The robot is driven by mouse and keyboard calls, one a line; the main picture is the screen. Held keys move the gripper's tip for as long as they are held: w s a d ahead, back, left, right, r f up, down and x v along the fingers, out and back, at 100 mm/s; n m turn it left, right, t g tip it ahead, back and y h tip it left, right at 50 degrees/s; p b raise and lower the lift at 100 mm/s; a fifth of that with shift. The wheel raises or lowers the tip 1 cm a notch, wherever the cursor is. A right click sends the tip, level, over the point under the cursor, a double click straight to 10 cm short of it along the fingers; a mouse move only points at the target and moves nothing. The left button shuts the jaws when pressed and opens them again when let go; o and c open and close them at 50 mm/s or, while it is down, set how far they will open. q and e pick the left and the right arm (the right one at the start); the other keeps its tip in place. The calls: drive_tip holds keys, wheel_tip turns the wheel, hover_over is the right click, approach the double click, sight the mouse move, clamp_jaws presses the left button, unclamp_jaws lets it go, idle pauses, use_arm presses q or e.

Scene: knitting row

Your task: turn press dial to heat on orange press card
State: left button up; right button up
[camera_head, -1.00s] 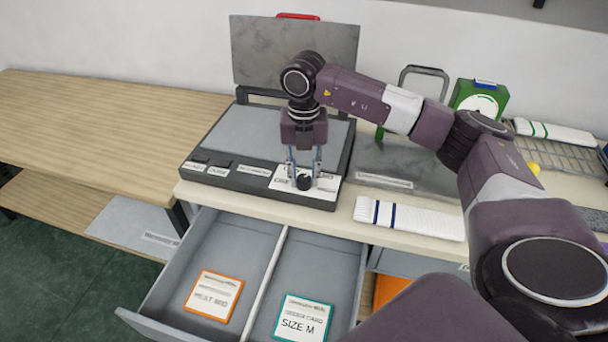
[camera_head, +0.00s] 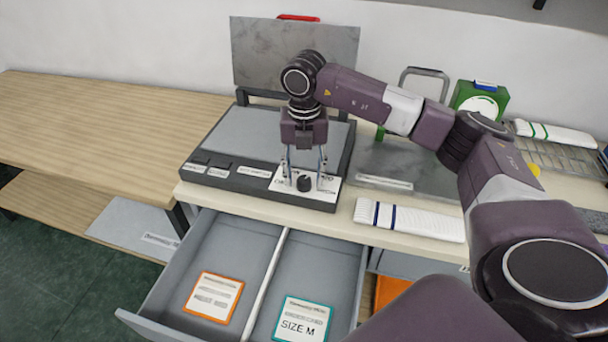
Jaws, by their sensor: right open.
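The press (camera_head: 228,134) stands on the counter with its grey lid (camera_head: 295,52) raised. Its black dial (camera_head: 304,184) sits on a white label plate (camera_head: 325,192) at the front right corner. My right gripper (camera_head: 305,178) points down at the dial, open, with one finger on each side of it. I cannot tell whether the fingers touch it. The orange-edged press card (camera_head: 214,297) lies in the left compartment of the open drawer; its heat line is too blurred to read. My left gripper is not in view.
A teal-edged card marked SIZE M (camera_head: 302,318) lies in the drawer's right compartment. A white striped knitted piece (camera_head: 409,219) lies right of the press. A green device (camera_head: 480,101) stands behind. The wooden table (camera_head: 95,125) at left is clear.

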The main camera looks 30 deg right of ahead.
sight(304, 179)
wheel_tip(304, 179, up, 12)
drive_tip(key=shift+f, duration=0.15)
idle(0.7)
